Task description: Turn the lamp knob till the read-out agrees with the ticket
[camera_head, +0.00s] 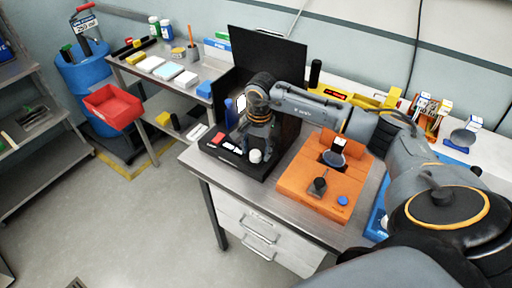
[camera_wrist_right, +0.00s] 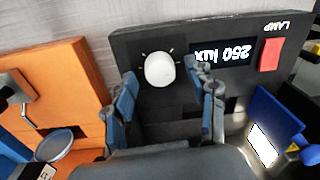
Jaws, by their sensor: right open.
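The lamp knob (camera_wrist_right: 159,69) is a round white knob on a black panel (camera_wrist_right: 140,42), with short tick marks around it. It also shows in the head view (camera_head: 256,156). Beside it the read-out (camera_wrist_right: 223,54) shows "250 lux", upside down in the wrist view, near the word LAMP. My right gripper (camera_wrist_right: 164,84) is open and empty, its fingers either side of the knob's line and apart from it. In the head view the right gripper (camera_head: 257,140) hangs over the panel.
An orange fixture (camera_head: 320,181) stands right beside the panel on the bench. A dark upright screen (camera_head: 267,58) stands behind. A red tile (camera_wrist_right: 271,54) lies by the read-out. A red bin (camera_head: 112,106) and a blue drum (camera_head: 85,75) are at left. The floor in front is clear.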

